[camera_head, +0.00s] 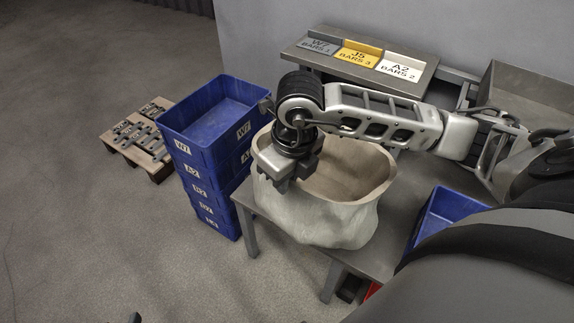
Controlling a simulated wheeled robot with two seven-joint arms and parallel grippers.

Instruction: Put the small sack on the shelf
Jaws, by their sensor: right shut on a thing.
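The sack (340,222) is a pale, open-topped bag with a beige inside. It stands upright on the grey table (398,212), near its left edge. My right gripper (292,178) comes in from the right over the sack's mouth and points down. It is shut on the sack at its left rim; its fingertips are partly hard to make out against the cloth. A raised grey shelf-like board (418,83) stands at the back, bearing grey, yellow and white label plates. I cannot see my left gripper.
A stack of blue crates (207,176) stands close left of the sack. A pallet (150,158) with metal parts lies farther left. Another blue bin (448,208) is at the right, and a grey tray (530,88) at the back right. Floor at the lower left is clear.

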